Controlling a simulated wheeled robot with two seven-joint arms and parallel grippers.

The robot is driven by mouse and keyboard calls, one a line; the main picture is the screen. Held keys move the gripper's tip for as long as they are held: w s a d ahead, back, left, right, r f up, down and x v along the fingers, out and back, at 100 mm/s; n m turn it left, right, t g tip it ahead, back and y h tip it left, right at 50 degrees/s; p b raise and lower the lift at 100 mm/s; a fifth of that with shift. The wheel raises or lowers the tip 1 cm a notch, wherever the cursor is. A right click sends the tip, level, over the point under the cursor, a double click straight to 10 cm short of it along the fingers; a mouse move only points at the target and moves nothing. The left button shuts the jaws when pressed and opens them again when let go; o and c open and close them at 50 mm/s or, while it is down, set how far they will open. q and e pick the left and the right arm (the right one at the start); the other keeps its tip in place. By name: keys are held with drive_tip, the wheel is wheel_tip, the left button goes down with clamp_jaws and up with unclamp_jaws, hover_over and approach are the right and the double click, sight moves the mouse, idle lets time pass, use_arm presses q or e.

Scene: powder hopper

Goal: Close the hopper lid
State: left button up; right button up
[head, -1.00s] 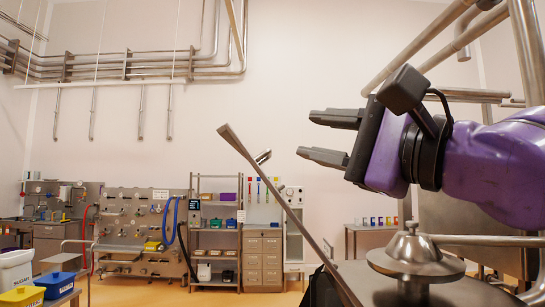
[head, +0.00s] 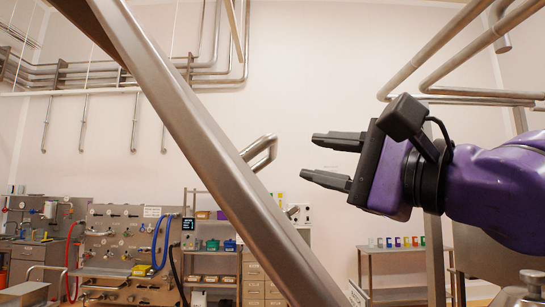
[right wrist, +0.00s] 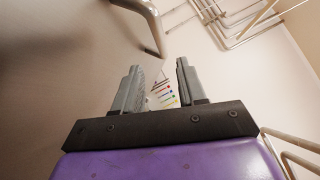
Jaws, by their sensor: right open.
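The hopper lid (head: 200,130) is a steel plate seen nearly edge-on in the head view. It stands open and tilted, slanting from upper left to lower right. Its bent tubular handle (head: 262,150) sticks out on the right side, facing my right gripper (head: 311,157). That gripper is open and empty, its fingers pointing left, and it looks apart from the handle. In the right wrist view, a curved metal tube that looks like the handle (right wrist: 150,25) lies beyond the open fingers (right wrist: 158,67). The hopper opening is not visible. My left gripper is out of view.
A steel fitting (head: 532,285) shows at the lower right edge. A bench with coloured items (head: 405,250) stands at the back right. Shelves (head: 212,262) and a valve panel (head: 120,250) line the back wall. Pipes (head: 480,55) run at upper right.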

sight(273, 148)
drive_tip(key=p+x, duration=0.2)
drive_tip(key=x, duration=0.8)
drive_tip(key=shift+s+a+r, duration=0.1)
drive_tip(key=shift+s+a, duration=0.1)
drive_tip(key=shift+s+d+r, duration=0.1)
drive_tip(key=shift+s+d, duration=0.05)
drive_tip(key=shift+s, duration=0.15)
clamp_jaws()
